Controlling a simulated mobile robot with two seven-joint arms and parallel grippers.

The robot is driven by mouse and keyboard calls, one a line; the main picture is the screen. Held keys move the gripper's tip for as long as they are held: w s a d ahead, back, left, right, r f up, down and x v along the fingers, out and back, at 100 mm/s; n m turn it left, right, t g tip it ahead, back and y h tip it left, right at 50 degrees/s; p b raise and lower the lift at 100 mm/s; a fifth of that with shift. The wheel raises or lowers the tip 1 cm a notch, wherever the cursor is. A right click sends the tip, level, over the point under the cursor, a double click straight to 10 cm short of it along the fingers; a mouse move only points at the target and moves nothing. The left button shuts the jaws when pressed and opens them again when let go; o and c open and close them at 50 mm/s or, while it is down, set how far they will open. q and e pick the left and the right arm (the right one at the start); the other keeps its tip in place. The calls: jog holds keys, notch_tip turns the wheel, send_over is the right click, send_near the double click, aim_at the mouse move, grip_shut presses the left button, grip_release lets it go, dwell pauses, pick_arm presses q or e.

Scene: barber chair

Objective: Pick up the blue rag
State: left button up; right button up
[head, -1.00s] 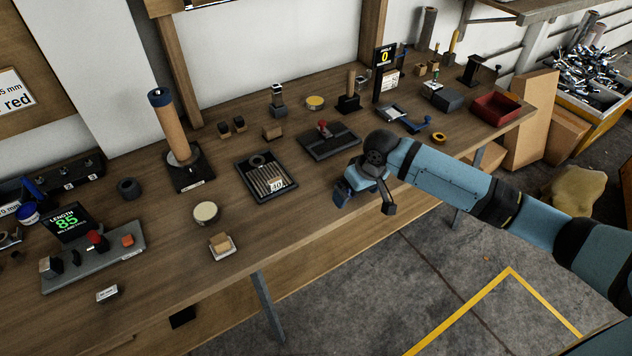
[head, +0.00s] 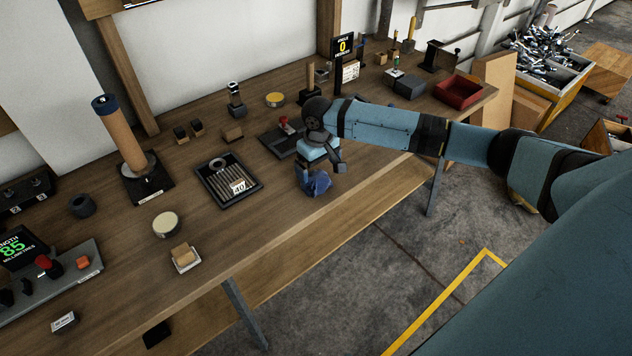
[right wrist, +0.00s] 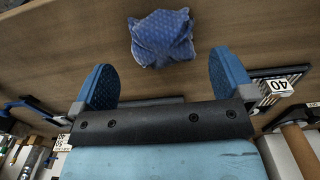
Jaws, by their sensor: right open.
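The blue rag (head: 316,183) lies crumpled on the wooden workbench (head: 235,230) near its front edge. In the right wrist view the patterned blue rag (right wrist: 162,38) sits just beyond the fingertips, between their lines and nearer the left finger. My right gripper (head: 318,170) hangs over the bench at the rag and hides part of it in the head view. In the right wrist view my right gripper (right wrist: 163,78) is open, with two blue fingers wide apart and nothing between them. My left gripper is not in view.
A tray of rods marked 40 (head: 229,181) lies left of the rag. A black plate with a red knob (head: 284,127) is behind it. A round tin (head: 166,224) and a small wooden block (head: 183,253) stand farther left. A red bin (head: 459,92) is at the right end.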

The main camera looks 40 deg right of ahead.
aim_at(316, 177)
jog(key=f, duration=0.5)
jog(key=shift+w+a+f, duration=0.15)
jog(key=shift+w+f, duration=0.05)
jog(key=c, duration=1)
jog(key=shift+o, duration=0.2)
notch_tip(316, 177, up, 20)
jog(key=shift+r+p, duration=0.1)
jog(key=shift+p, duration=0.4)
jog(key=shift+o, duration=1.2)
jog(key=shift+c, duration=0.8)
